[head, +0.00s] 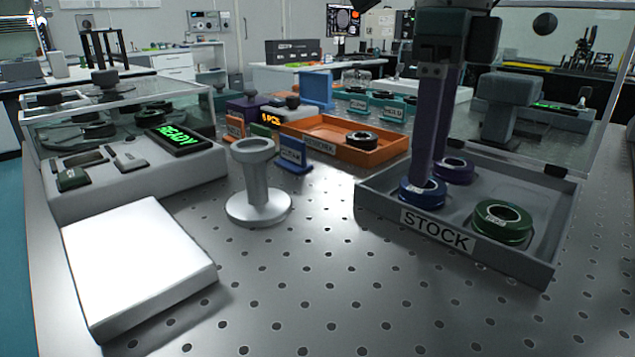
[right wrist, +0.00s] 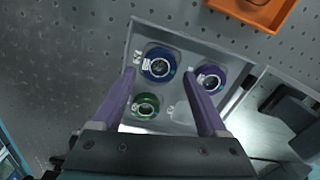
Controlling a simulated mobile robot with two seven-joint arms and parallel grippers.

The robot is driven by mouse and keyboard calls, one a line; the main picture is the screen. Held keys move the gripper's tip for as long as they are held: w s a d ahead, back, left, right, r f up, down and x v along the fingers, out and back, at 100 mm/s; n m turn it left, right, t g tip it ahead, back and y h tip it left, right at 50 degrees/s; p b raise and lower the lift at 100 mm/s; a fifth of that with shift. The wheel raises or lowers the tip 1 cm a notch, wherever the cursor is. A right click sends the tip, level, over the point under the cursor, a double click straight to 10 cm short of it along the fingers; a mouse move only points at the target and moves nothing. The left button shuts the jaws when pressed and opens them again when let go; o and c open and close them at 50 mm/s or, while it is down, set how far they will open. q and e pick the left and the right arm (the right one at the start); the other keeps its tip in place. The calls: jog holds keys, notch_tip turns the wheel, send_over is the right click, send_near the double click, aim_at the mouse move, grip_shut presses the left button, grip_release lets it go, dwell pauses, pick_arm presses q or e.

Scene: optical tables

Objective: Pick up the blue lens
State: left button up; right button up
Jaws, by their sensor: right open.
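The blue lens (head: 422,194) is a dark ring in the near left part of the grey STOCK tray (head: 500,257). In the right wrist view the blue lens (right wrist: 158,66) shows between the purple fingers. My right gripper (head: 430,168) points down over the tray, open and empty, its fingers hiding part of the lens. In the right wrist view my right gripper (right wrist: 160,74) has its fingertips on either side of the blue lens; I cannot tell whether they touch it. My left gripper is not in view.
A purple lens (head: 456,171) and a green lens (head: 502,224) share the tray, close by. An orange tray (head: 380,154) holds a dark ring. A white pedestal (head: 258,185), a white block (head: 138,262) and a READY device (head: 130,170) stand left. The table front is clear.

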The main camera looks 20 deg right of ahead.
aim_at(422, 192)
notch_tip(422, 192, down, 3)
jog(key=c, duration=1.1)
